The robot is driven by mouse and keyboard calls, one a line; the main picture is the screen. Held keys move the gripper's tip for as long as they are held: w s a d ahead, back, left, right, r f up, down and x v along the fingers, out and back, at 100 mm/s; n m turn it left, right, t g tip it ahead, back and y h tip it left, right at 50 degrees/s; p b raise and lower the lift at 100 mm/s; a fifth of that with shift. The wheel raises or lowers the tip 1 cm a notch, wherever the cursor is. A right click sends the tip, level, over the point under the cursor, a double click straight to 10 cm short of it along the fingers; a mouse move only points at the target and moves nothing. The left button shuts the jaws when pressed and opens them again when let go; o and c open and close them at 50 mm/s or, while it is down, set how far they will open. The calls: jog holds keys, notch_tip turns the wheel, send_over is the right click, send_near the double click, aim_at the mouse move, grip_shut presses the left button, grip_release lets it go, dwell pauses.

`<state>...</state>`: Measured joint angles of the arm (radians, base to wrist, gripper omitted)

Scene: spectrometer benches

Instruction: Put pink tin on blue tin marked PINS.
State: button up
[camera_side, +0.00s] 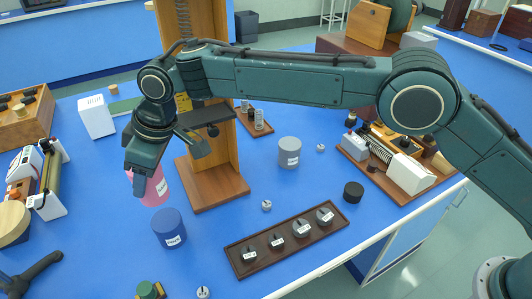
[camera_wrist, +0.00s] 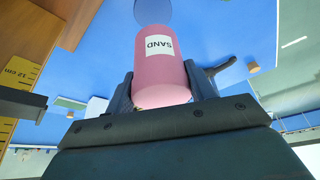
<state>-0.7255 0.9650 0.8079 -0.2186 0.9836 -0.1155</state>
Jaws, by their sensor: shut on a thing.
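The pink tin (camera_side: 157,190) is between the fingers of my gripper (camera_side: 141,176), which is shut on it. In the wrist view the pink tin (camera_wrist: 163,75) has a white label reading SAND, upside down, with a finger of my gripper (camera_wrist: 162,90) on each side. The blue tin (camera_side: 168,230) stands upright on the blue bench, just in front of and slightly right of the pink tin; its label is too small to read surely. Part of a blue round shape (camera_wrist: 154,10), likely this tin, shows beyond the pink tin. The height of the pink tin above the bench is unclear.
A wooden stand (camera_side: 212,185) with a ruler rises close to the right of the pink tin. A grey tin (camera_side: 289,153) stands farther right. A dark tray (camera_side: 285,240) of several weights lies front right. Instruments (camera_side: 45,180) are at left.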

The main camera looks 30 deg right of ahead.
aim_at(153, 187)
jog(key=shift+f, duration=1.95)
jog(key=shift+f, duration=0.1)
jog(key=shift+f, duration=1.9)
jog(key=shift+f, duration=0.15)
jog(key=o, duration=1.1)
jog(key=shift+c, duration=0.2)
jog(key=v, duration=1.2)
